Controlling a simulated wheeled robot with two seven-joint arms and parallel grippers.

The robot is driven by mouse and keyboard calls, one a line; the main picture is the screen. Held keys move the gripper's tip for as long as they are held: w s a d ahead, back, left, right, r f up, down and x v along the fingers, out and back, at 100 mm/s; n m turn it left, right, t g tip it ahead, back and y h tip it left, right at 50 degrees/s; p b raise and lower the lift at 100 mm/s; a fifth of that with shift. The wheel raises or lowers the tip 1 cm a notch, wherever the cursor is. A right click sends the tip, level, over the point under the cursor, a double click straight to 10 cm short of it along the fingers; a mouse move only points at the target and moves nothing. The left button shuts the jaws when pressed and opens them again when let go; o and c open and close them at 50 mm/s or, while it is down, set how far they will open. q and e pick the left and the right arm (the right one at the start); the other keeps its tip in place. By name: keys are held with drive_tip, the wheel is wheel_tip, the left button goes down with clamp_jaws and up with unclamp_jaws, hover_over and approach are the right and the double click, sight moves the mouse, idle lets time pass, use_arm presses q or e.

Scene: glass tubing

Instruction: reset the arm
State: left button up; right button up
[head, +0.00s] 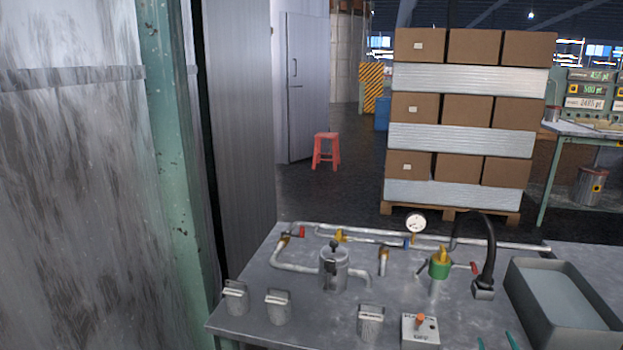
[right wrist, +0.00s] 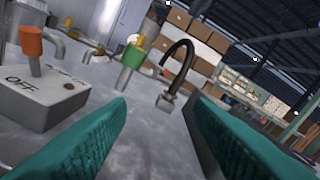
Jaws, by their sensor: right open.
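My right gripper (head: 497,342) shows only as two teal fingertips at the bottom edge of the head view, over the table's front part. In the right wrist view its teal fingers (right wrist: 160,104) are spread wide with nothing between them. A switch box (head: 421,329) with an orange knob stands just left of the fingertips; in the right wrist view this box (right wrist: 45,105) shows the word OFF. The fingers look apart from everything on the table. My left gripper is in neither view.
A grey tray (head: 517,290) stands at the right. A green post (head: 165,170) rises at the left.

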drive_tip(key=s+a+f+m+g+y, duration=0.1)
drive_tip(key=s+a+f+g, duration=0.35)
drive_tip(key=s, duration=0.25)
drive_tip(key=s+a+f+g+y, duration=0.1)
drive_tip(key=s+a+f+g, duration=0.2)
drive_tip(key=s+a+f, duration=0.3)
drive_tip(key=s+a+g+y, duration=0.1)
drive_tip(key=s+a+g, duration=0.25)
drive_tip(key=s, duration=0.55)
drive_tip(key=s+a+g+y, duration=0.1)
drive_tip(key=s+a+g, duration=0.3)
drive_tip(key=s, duration=0.5)
wheel_tip(320, 180, down, 25)
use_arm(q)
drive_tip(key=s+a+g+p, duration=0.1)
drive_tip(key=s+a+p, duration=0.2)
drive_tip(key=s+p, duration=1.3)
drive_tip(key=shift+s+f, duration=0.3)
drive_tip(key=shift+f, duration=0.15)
use_arm(e)
drive_tip(key=s+d+g, duration=0.1)
drive_tip(key=s+d, duration=0.1)
drive_tip(key=s, duration=1.6)
drive_tip(key=shift+d+f, duration=0.2)
drive_tip(key=shift+f, duration=0.1)
